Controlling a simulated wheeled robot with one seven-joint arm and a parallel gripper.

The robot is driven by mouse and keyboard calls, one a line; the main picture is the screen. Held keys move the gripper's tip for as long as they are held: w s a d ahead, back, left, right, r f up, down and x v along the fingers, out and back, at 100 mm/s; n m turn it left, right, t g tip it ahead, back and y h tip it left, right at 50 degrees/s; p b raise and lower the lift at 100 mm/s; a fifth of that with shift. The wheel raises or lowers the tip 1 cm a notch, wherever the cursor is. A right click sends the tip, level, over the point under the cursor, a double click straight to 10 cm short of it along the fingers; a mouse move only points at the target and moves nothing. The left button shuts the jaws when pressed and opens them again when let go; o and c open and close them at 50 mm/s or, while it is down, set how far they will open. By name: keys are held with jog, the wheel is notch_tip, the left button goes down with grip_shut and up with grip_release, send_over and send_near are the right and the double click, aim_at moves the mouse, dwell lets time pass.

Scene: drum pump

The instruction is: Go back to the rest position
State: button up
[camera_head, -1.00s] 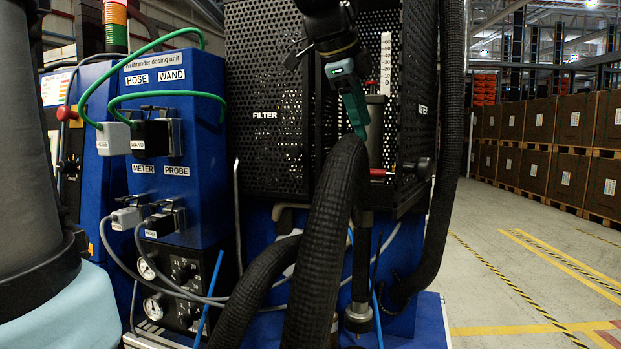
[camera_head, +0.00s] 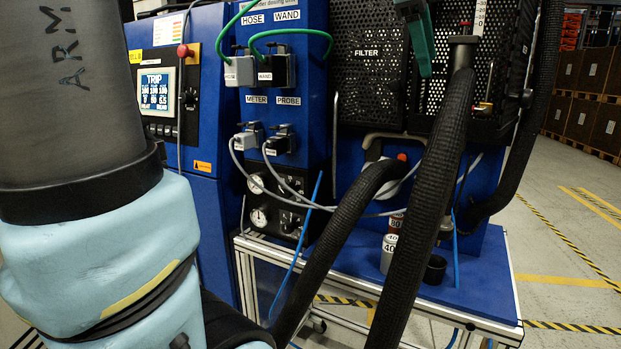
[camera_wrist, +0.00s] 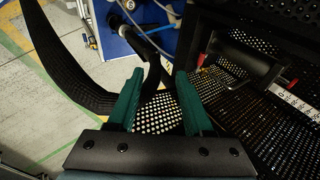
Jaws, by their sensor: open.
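My gripper (camera_wrist: 158,75) is open in the wrist view, its two green fingers apart with only a perforated surface and part of a black hose seen beyond them. In the head view, a green finger of it (camera_head: 420,42) hangs at the top edge, in front of the black perforated filter cage (camera_head: 378,85). It is left of the upper end of the thick black hose (camera_head: 440,165). The rest of the gripper is cut off by the top edge. No object is seen held.
A blue dosing unit (camera_head: 313,150) with plugged cables stands left of the cage. A trip display (camera_head: 158,90) is further left. Small weights (camera_head: 389,250) sit on the blue cart top (camera_head: 485,290). Another thick hose (camera_head: 535,110) hangs at right.

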jog(key=w+a+f+n+g+y, duration=0.1)
jog(key=w+a+f+n+y, duration=0.1)
jog(key=a+f+n, duration=0.7)
jog(key=w+a+f+n+y, duration=0.1)
jog(key=w+a+f+n, duration=0.3)
jog(key=f, duration=0.8)
jog(key=s+a+f+n+g+y, duration=0.2)
jog(key=s+a+f+n, duration=0.8)
jog(key=f, duration=0.5)
jog(key=a, duration=0.2)
jog(key=shift+s+a, duration=0.25)
jog(key=shift+a, duration=0.1)
jog(key=shift+c, duration=0.2)
